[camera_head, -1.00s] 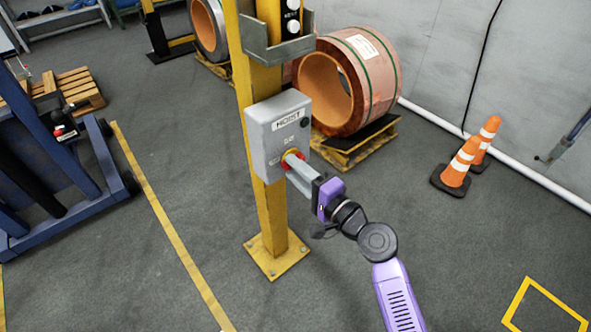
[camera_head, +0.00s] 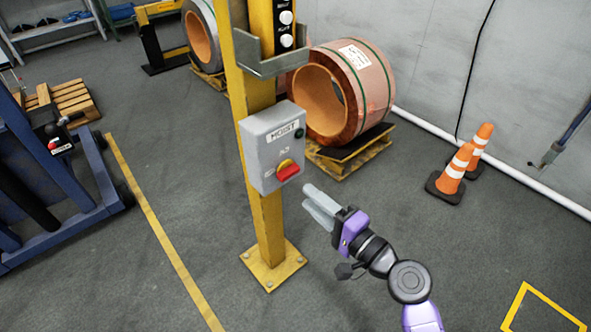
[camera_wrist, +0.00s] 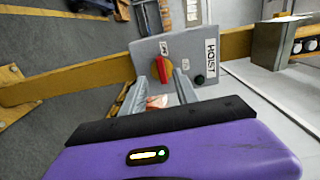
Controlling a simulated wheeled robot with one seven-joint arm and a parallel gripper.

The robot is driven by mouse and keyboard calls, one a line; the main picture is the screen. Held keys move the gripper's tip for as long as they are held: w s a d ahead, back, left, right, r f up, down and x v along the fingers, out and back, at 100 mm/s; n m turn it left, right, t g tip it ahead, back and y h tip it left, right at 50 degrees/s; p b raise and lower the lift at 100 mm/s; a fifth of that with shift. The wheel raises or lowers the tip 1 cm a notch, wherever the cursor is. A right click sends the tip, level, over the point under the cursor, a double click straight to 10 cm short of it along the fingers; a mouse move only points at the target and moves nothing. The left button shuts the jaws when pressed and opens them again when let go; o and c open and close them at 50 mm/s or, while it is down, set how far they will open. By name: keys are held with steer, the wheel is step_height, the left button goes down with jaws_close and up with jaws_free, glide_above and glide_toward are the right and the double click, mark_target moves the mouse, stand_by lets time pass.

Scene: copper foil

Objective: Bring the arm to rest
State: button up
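My gripper (camera_head: 320,207) is in the air to the lower right of the grey hoist box (camera_head: 262,150), clear of it. In the wrist view its two fingers (camera_wrist: 158,94) stand apart, with nothing held between them. The box is fixed on a yellow post and also shows in the wrist view (camera_wrist: 205,50). Its red switch handle (camera_head: 288,171) sits on a yellow disc, and the handle is also visible in the wrist view (camera_wrist: 173,77). My purple and black arm reaches up from the bottom right in the head view.
The yellow post (camera_head: 268,225) stands bolted to the floor. Copper coils (camera_head: 375,75) lie on pallets behind it. Orange cones (camera_head: 453,170) stand by the wall at right. A blue frame (camera_head: 75,165) is at left. Floor around my arm is open.

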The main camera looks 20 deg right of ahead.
steer(key=s+d+n+h, duration=0.45)
steer(key=s+h, duration=0.25)
steer(key=s, duration=0.3)
steer(key=s+a+n+g, duration=0.1)
steer(key=s+a+n, duration=0.15)
steer(key=s, duration=0.55)
steer(key=s+a+r+n+g+y, duration=0.1)
steer(key=s+n, duration=0.3)
steer(key=s, duration=0.5)
steer(key=s+a+n, duration=0.2)
steer(key=s+n, duration=0.1)
steer(key=s, duration=0.5)
step_height(320, 180, up, 22)
steer(key=p, duration=2.1)
steer(key=shift+f+p, duration=0.15)
steer(key=shift+p, duration=0.2)
steer(key=shift+s, duration=0.1)
